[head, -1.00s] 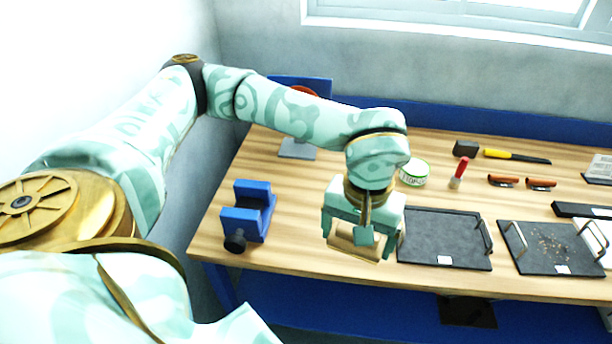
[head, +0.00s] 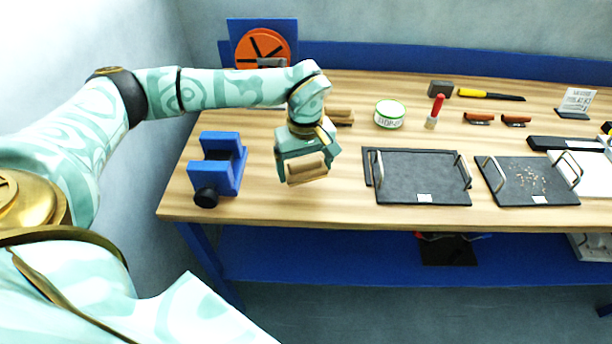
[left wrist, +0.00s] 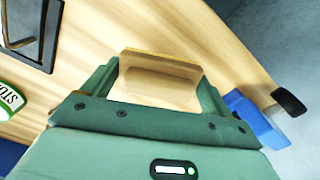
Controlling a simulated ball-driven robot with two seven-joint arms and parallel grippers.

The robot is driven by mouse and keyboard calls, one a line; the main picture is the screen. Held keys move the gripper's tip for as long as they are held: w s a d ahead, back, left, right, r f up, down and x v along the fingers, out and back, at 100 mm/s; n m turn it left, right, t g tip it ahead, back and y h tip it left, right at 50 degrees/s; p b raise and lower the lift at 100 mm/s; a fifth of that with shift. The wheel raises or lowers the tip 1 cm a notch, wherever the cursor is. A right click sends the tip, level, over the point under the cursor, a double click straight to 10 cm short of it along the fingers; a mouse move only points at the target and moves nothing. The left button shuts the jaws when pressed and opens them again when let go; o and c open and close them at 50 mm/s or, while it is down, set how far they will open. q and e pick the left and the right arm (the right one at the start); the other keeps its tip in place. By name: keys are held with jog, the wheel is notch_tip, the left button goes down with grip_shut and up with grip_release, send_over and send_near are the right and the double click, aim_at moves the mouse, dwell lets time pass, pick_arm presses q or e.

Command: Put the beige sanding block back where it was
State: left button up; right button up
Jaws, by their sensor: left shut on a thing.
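The beige sanding block (head: 307,174) is between the fingers of my left gripper (head: 306,166), which is shut on it. In the head view they are over the left part of the workbench, between the blue vise and the dark tray. The left wrist view shows the block (left wrist: 160,78) across the fingertips, with wood table beyond it. I cannot tell how high it is above the table. A light wooden piece (head: 342,115) lies behind my gripper, partly hidden by it. My right gripper is not in view.
A blue vise (head: 217,165) stands left of my gripper. A dark tray with handles (head: 420,178) and a second tray with crumbs (head: 530,182) lie to the right. A green-white tin (head: 390,115) and a red-handled tool (head: 436,110) stand behind. The wood beside the vise is clear.

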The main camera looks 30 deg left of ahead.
aim_at(306, 185)
pick_arm(q)
jog(key=shift+w+a+f, duration=0.15)
jog(key=shift+w+f, duration=0.1)
jog(key=shift+f, duration=0.15)
jog(key=shift+w+f+b, duration=0.1)
jog(key=shift+f+b, duration=0.35)
jog(key=shift+f, duration=1.1)
jog(key=shift+f, duration=0.15)
jog(key=o, duration=0.8)
jog(key=shift+c, duration=0.2)
notch_tip(306, 185, up, 12)
jog(key=p, duration=0.2)
jog(key=shift+r+p, duration=0.2)
jog(key=shift+p, duration=0.1)
